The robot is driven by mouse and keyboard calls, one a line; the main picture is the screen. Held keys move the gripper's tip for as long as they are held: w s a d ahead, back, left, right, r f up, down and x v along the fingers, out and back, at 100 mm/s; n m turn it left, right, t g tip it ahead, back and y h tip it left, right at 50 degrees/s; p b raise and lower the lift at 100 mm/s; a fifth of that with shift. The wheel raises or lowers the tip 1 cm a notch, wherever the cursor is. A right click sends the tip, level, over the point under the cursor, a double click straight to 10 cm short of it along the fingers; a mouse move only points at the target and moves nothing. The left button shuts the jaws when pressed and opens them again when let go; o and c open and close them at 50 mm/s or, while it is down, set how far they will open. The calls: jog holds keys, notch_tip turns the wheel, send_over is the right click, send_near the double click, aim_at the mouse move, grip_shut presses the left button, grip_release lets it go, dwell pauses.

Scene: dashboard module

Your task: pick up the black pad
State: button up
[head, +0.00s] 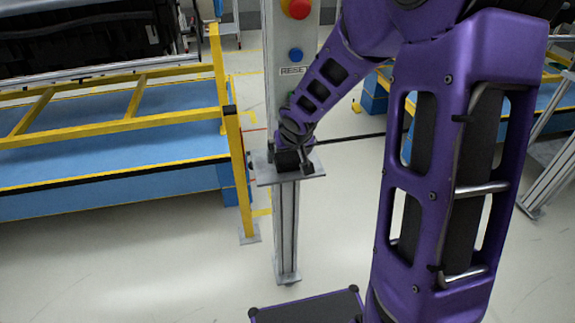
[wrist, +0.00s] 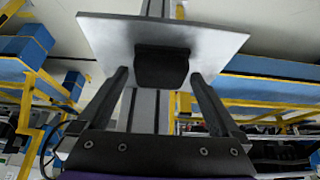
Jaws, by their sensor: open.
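The black pad (wrist: 161,68) is a small dark block on the grey metal plate (wrist: 105,38) in the wrist view. In the head view the black pad (head: 286,161) is a dark patch on the plate (head: 263,174) atop a post, partly hidden by my gripper (head: 296,165). My gripper also shows in the wrist view (wrist: 160,76), open, with one finger on each side of the pad. Gaps show between pad and fingers, and nothing is held. How far the fingertips are from the plate is hard to tell.
A control post with a red button (head: 298,8) and a blue button (head: 295,54) stands right behind the plate. A yellow-railed blue platform (head: 120,179) is to the left, with a yellow post (head: 236,165) close by. Open floor lies in front.

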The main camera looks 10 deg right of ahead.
jog(key=c, duration=1.2)
jog(key=shift+o, duration=0.2)
jog(key=shift+r, duration=0.1)
